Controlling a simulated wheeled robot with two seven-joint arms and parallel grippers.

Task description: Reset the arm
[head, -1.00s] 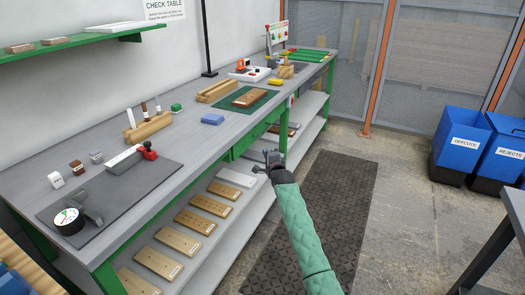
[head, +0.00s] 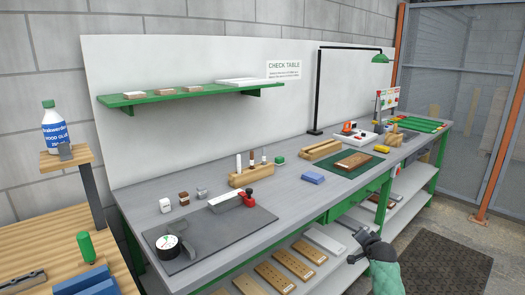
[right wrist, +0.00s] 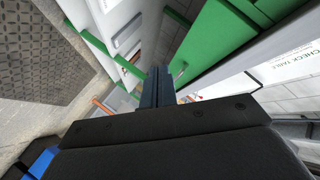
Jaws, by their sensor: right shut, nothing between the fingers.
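My right gripper (head: 364,246) shows at the lower right of the head view, on a green-sleeved arm. It is in front of the check table (head: 222,262), beside the lower shelf. In the right wrist view its fingers (right wrist: 156,90) are together with nothing between them. A wooden board (head: 353,161) lies on the green mat (head: 376,166) on the table top, well apart from the gripper. My left gripper is not in view.
Several boards, one of them a wooden board (head: 273,277), lie on the lower shelf. A dark mat (head: 235,220) with a dial gauge (head: 167,244) is at the near table end. A wooden bench (head: 35,245) stands at left. Floor (head: 400,213) is open at right.

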